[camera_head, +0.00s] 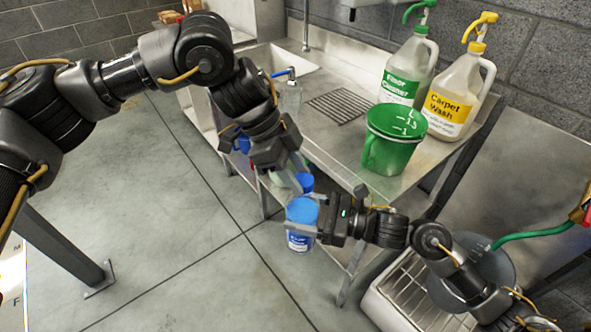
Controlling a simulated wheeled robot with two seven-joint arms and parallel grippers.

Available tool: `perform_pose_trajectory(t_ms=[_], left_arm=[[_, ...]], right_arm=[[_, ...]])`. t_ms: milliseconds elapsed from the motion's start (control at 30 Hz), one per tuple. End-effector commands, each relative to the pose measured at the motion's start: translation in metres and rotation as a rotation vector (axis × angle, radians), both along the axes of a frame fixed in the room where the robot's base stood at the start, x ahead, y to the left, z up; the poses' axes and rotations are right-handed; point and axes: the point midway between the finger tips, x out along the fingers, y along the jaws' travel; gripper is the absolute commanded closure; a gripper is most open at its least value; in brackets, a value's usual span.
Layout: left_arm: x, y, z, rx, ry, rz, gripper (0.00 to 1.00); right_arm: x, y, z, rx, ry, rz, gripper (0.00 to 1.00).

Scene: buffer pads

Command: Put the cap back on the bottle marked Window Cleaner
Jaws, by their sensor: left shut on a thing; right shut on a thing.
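A small blue-and-white bottle (299,241) with a pale label hangs in front of the counter's front edge, roughly upright. Its lettering is too small to read. My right gripper (303,214) is shut around its blue upper part. A smaller blue piece that looks like the cap (306,182) shows just above and behind the bottle's top. My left gripper (296,184) points down at it from above and is shut, apparently on this cap. Its fingers partly hide the cap. I cannot tell whether cap and bottle touch.
On the steel counter (335,145) stand a green jug (390,150), a Floor Cleaner bottle (405,75) and a Carpet Wash bottle (455,95). A grey bucket (480,262) is at lower right.

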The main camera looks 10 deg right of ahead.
Motion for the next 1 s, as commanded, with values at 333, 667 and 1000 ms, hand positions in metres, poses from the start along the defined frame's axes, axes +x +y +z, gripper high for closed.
perform_pose_trajectory(t_ms=[333, 667, 1000], left_arm=[[0.003, -0.002, -0.003, 0.011, -0.002, -0.144, 0.83], [0.006, -0.008, -0.005, 0.021, 0.009, -0.72, 0.83], [0.007, -0.014, -0.005, 0.003, 0.003, -1.098, 0.83]], right_arm=[[0.0, 0.0, 0.002, 0.003, -0.003, 0.0, 0.96], [0.001, 0.0, 0.002, 0.003, -0.004, -0.001, 0.97], [0.001, 0.0, 0.004, 0.006, -0.006, -0.002, 0.97]])
